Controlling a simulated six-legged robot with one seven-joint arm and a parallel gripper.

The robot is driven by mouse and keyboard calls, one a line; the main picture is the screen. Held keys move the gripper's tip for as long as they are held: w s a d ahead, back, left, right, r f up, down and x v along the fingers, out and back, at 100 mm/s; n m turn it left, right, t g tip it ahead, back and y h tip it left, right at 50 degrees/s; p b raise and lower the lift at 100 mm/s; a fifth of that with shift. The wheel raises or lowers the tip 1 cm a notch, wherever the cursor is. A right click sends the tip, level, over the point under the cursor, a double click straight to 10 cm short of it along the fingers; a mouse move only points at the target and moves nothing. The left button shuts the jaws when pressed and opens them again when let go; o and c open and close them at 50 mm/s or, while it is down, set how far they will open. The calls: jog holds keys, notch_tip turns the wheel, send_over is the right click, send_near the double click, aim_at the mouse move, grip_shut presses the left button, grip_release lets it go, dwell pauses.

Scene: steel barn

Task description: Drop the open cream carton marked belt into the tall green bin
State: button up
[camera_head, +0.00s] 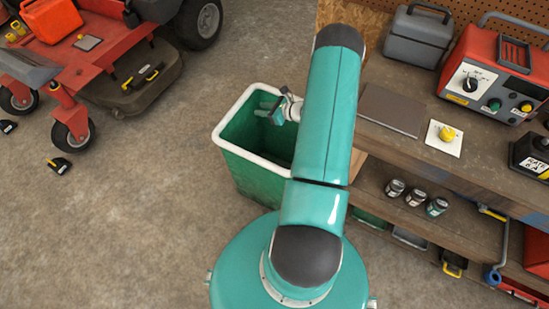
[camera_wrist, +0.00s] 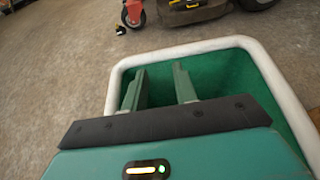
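The tall green bin (camera_head: 250,170) stands on the floor beside the workbench, with a thick white rim. Its rim also shows in the wrist view (camera_wrist: 190,48). My gripper (camera_head: 268,107) is over the bin's opening, partly hidden by my arm in the head view. In the wrist view its two green fingers (camera_wrist: 160,84) are well apart with nothing between them, set against the bin's green inner wall. The cream carton marked belt is not visible in either view. The bottom of the bin is hidden, so I cannot tell what lies in it.
The wooden workbench (camera_head: 395,145) on the right holds a red charger (camera_head: 490,75), a grey case (camera_head: 418,38) and a yellow knob on a white card (camera_head: 445,138). Several jars (camera_head: 415,197) stand on its lower shelf. A red mower (camera_head: 110,50) is at upper left. The floor (camera_head: 100,220) at left is mostly clear.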

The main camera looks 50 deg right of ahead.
jog(key=w+a+r+n+g+y, duration=0.1)
jog(key=w+a+r+n+y, duration=0.1)
jog(key=a, duration=1.1)
jog(key=w+a+r+n+g+y, duration=0.1)
jog(key=a+r, duration=0.4)
jog(key=a, duration=0.8)
jog(key=shift+w+n+g+y, duration=0.4)
jog(key=shift+n+g+y, duration=0.2)
jog(key=shift+n+y, duration=0.5)
jog(key=s+a+r+n+g+h, duration=0.1)
jog(key=s+a+r+n+g, duration=0.2)
jog(key=s+a+r+n, duration=0.5)
jog(key=s+a+r+n+g, duration=0.1)
jog(key=a+r+n+g, duration=0.25)
jog(key=r+n, duration=0.6)
jog(key=s+d+r+n+t+h, duration=0.1)
jog(key=s+r+n+h, duration=0.7)
jog(key=s+r, duration=0.8)
jog(key=shift+s+d+r+n+t, duration=0.2)
jog(key=shift+d+r+n+t, duration=0.2)
jog(key=shift+n+t, duration=0.4)
